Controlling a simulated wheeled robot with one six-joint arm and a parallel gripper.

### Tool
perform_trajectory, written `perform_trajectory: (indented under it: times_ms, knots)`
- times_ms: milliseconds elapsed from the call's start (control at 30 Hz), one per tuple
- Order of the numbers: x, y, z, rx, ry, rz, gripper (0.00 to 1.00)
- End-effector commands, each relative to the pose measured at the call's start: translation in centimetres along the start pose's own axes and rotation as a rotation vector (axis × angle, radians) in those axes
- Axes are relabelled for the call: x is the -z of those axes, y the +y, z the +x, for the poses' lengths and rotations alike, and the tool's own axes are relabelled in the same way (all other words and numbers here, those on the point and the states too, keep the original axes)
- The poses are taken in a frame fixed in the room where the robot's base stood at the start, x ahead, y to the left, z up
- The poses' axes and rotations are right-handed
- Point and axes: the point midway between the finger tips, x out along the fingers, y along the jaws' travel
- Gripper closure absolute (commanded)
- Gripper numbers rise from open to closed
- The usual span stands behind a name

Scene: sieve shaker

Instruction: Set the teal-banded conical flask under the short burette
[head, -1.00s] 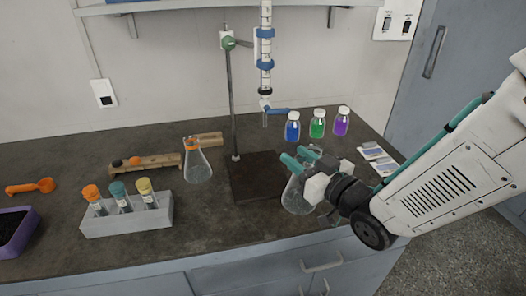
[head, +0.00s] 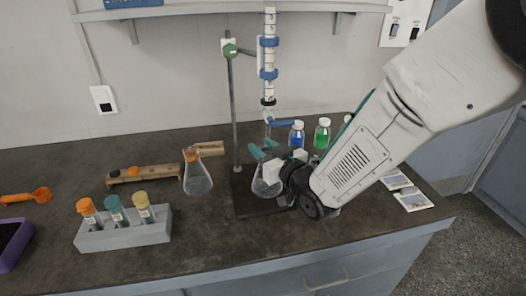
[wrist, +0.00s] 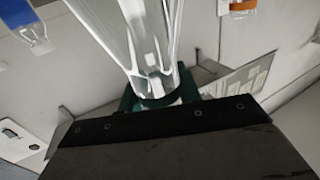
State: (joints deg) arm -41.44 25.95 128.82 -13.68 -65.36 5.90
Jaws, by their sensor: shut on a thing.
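My gripper (head: 265,149) is shut on the neck of a clear conical flask (head: 265,187), upright or nearly so. The flask's glass also shows between the fingers in the wrist view (wrist: 152,40). Its band cannot be told apart from my teal fingers. The burette (head: 269,45) with blue clamps hangs on a stand rod, its blue tap and tip just above the flask mouth in the head view. The flask shows over the dark stand base (head: 246,205). Whether it touches the base, or is exactly below the tip in depth, I cannot tell.
An orange-banded flask (head: 197,178) stands left of the base, near a wooden block. A rack (head: 120,237) of capped tubes stands front left. Blue and green bottles (head: 322,133) stand behind my gripper. Cards (head: 412,199) lie right. The front middle of the bench is clear.

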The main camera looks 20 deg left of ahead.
Motion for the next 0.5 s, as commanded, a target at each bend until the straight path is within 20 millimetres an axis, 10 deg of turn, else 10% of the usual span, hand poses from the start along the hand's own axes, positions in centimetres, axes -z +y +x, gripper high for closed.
perform_trajectory:
  times_ms: [433,467,500]
  knots:
    - [-1.42,-0.19,0.08,0.003,0.001,-0.001,1.00]
    - [-1.48,-0.20,0.07,0.003,0.000,-0.001,0.63]
    - [-1.43,-0.20,0.07,0.003,0.001,-0.001,0.52]
